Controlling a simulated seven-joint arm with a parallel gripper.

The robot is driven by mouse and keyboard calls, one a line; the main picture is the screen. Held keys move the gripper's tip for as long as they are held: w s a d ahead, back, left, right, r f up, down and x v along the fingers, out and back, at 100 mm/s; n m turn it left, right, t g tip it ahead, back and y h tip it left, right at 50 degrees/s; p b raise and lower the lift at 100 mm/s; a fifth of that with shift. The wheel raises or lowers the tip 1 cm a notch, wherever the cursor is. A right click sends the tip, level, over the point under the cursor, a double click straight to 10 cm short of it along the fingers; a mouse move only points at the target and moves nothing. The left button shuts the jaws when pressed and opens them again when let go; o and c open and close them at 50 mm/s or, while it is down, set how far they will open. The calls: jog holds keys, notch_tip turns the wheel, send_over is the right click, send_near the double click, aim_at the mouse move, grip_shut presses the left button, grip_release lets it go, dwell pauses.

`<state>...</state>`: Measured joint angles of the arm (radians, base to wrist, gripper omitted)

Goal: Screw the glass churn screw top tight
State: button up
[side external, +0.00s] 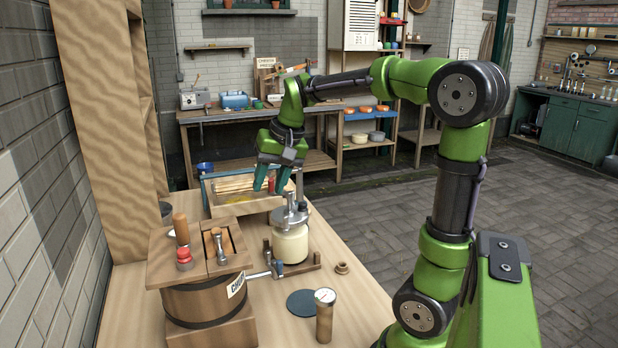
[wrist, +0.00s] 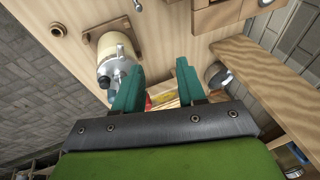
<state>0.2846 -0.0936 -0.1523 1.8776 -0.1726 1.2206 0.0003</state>
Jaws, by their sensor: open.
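The glass churn (side external: 291,245) is a pale, cream-filled jar standing upright on the wooden bench, in a low wooden holder. Its grey metal screw top (side external: 290,219) sits on the jar mouth, with a metal fitting rising from it. Whether the top is tight cannot be told. My gripper (side external: 270,182) has teal fingers, spread and empty, above and slightly to the left of the screw top in the side view. In the wrist view, the glass churn (wrist: 116,46) and its screw top (wrist: 112,68) lie left of the gap between my fingers (wrist: 158,75), partly behind the left finger.
A wooden barrel churn (side external: 205,303) with tools on its lid stands at front left. A dial gauge (side external: 325,318), a dark round mat (side external: 300,303) and a small wooden ring (side external: 341,268) lie to the front. A blue-edged wooden frame (side external: 222,198) is behind the jar.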

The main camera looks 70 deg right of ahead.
jog(key=shift+w+d+r+m+g, duration=1.1)
jog(key=shift+d+m, duration=1.2)
jog(key=shift+d, duration=2.4)
jog(key=shift+w+d+r+m+g, duration=1)
jog(key=shift+d+m, duration=1.3)
jog(key=shift+d, duration=2.35)
notch_tip(320, 180, down, 16)
jog(key=shift+f, duration=0.1)
grip_shut()
